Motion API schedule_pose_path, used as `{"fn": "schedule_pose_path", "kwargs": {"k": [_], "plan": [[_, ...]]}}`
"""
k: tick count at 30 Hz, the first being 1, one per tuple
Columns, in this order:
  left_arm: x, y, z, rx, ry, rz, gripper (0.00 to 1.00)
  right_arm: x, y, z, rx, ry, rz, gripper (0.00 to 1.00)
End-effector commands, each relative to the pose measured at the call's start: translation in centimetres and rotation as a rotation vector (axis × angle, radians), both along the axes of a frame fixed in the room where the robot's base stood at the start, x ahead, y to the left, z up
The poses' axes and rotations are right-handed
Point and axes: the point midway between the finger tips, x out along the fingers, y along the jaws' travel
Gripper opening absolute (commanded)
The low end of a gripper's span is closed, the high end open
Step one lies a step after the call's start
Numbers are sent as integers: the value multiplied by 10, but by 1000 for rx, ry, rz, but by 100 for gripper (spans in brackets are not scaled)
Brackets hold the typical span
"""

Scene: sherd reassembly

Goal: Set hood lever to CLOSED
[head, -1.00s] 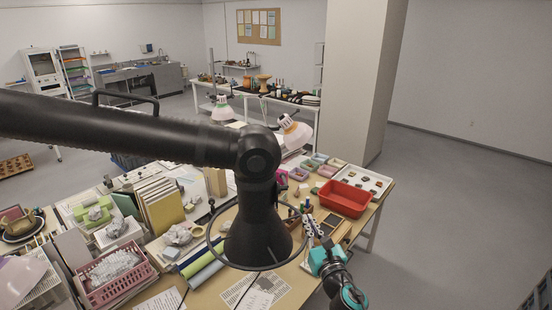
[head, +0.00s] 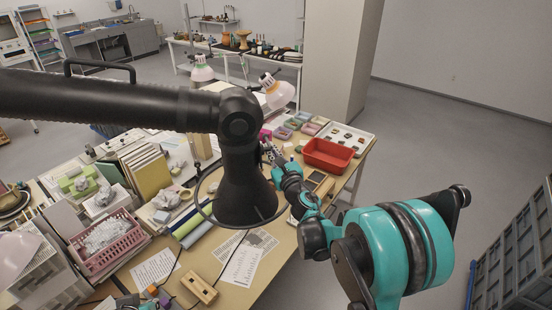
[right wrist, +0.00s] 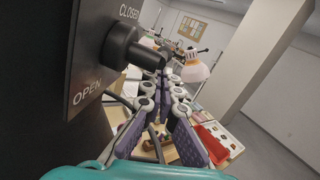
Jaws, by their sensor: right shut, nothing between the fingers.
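The black fume hood (head: 246,190) hangs from a jointed black arm over the worktable in the head view. In the right wrist view its black lever (right wrist: 148,56) sticks out to the right from a round hub on a dark plate (right wrist: 92,62). The plate reads CLOSED at the top and OPEN at the bottom; the lever lies between the words. My right gripper (head: 269,152) is at the hood's right side, its fingers partly hidden. In the right wrist view the gripper (right wrist: 168,82) is shut and empty, its tips close to the lever's end; contact cannot be told.
The table holds a red tray (head: 328,154), a pink basket (head: 105,240) of pale pieces, upright books (head: 147,172) and a wooden block (head: 200,287). A white lamp (head: 277,92) stands behind the hood. Open floor lies to the right.

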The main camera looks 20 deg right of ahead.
Motion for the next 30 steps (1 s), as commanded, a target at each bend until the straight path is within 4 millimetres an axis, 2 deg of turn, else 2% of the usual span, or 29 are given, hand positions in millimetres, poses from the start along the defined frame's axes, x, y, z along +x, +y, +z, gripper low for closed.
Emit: {"fn": "schedule_pose_path", "kwargs": {"k": [13,19,30], "plan": [[0,0,1,0,0,0,0,4,1,5,0,0,-1,0],[0,0,1,0,0,0,0,11,2,16,-1,0,0,0],[0,0,-3,0,0,0,0,10,2,12,0,0,0,0]]}}
